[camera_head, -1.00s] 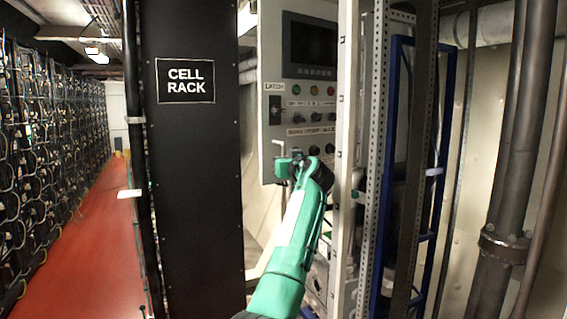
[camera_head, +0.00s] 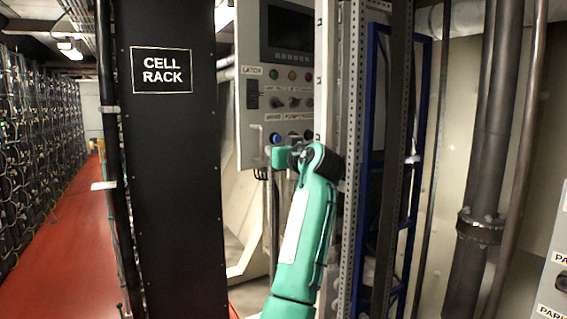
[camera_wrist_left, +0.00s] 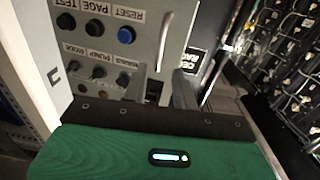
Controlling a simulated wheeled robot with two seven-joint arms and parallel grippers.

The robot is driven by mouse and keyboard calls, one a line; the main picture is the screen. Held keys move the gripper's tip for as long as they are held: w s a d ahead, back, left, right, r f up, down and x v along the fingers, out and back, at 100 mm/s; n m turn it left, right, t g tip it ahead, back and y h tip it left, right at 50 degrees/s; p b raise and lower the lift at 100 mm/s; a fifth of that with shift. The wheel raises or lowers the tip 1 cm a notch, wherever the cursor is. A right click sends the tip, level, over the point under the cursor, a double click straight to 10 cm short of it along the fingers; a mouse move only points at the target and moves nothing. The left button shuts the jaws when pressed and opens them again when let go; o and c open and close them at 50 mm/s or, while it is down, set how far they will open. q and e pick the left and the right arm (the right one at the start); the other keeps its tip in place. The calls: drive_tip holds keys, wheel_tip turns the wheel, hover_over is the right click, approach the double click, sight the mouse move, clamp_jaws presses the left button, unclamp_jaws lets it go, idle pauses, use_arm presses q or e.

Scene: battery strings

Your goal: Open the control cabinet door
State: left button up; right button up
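The control cabinet door (camera_head: 248,110) is a grey panel with a dark screen, buttons and knobs. Its left edge stands free, with pale wall showing past and below it; how far it is swung cannot be told. A pale bar handle (camera_head: 257,138) is at its lower left; it also shows in the left wrist view (camera_wrist_left: 165,40). My left gripper (camera_head: 280,157) is at the door's lower edge, just right of and below the handle. In the left wrist view its dark fingers (camera_wrist_left: 168,92) look apart, close to the handle's end; contact is unclear. My right gripper is out of view.
A black cell rack panel (camera_head: 170,200) stands left of the door. A perforated metal post (camera_head: 352,130) and a blue frame (camera_head: 425,130) stand to its right, then dark pipes (camera_head: 490,150). The red aisle floor (camera_head: 70,260) at left is clear.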

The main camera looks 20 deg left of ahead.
use_arm(q)
drive_tip(key=shift+b+v, duration=0.3)
drive_tip(key=shift+v, duration=1.1)
